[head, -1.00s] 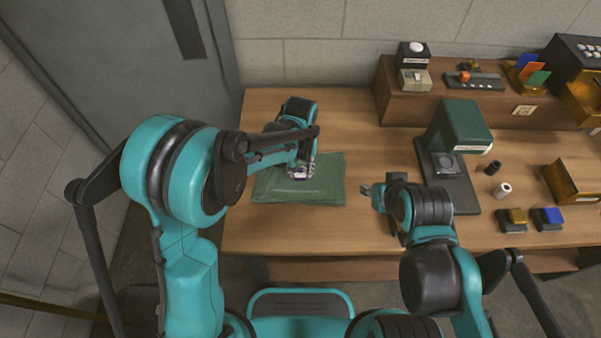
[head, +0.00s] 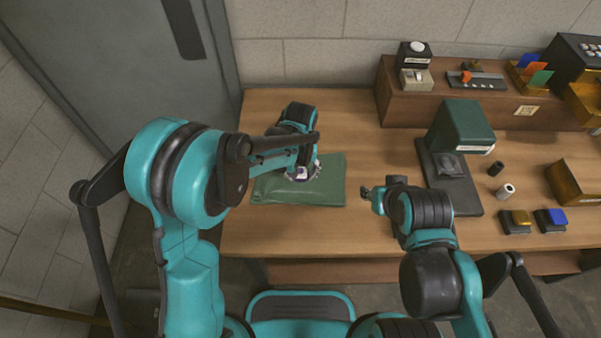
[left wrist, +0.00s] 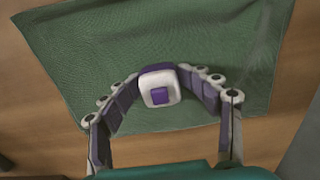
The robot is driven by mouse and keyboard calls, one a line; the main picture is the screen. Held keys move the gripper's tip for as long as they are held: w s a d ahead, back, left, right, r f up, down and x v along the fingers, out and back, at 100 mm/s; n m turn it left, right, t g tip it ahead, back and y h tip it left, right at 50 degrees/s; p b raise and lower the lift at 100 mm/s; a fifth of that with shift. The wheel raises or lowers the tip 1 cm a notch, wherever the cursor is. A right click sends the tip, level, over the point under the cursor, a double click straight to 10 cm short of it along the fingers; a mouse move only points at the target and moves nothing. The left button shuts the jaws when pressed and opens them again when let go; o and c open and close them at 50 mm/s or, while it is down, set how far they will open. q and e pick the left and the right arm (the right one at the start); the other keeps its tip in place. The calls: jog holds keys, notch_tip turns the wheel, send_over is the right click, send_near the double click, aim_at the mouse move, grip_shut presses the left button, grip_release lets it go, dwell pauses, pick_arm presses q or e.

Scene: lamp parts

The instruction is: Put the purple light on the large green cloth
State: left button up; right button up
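The purple light (left wrist: 160,88) is a small white-and-purple block with a square purple top. In the left wrist view it sits between the fingertips of my left gripper (left wrist: 160,76), which close in against its two sides. In the head view the light (head: 302,173) and my left gripper (head: 303,174) are over the large green cloth (head: 331,188). The cloth lies flat on the table and fills much of the left wrist view (left wrist: 230,45). I cannot tell whether the light touches it. My right gripper (head: 366,193) is beside the cloth's right side, apart from it, with no object seen in it.
A dark green lamp-like machine (head: 460,127) stands right of centre on the wooden table (head: 350,115). Small cylinders and blocks lie to its right. A raised wooden shelf (head: 440,106) with parts stands at the back. The table behind the cloth is clear.

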aim_at(301, 171)
pick_arm(q)
jog(key=shift+r, duration=0.15)
jog(key=shift+r+p, duration=0.3)
jog(key=shift+p, duration=0.1)
notch_tip(301, 171, up, 13)
jog(key=p, duration=0.4)
jog(key=s+a+r+t, duration=0.3)
jog(key=s+a, duration=0.4)
jog(key=a, duration=0.2)
jog(key=s+a+r+t, duration=0.3)
jog(key=s+a+t, duration=0.1)
jog(key=s+a, duration=0.3)
jog(key=shift+s+a+r, duration=0.4)
jog(key=shift+a, duration=0.5)
jog(key=shift+f, duration=0.1)
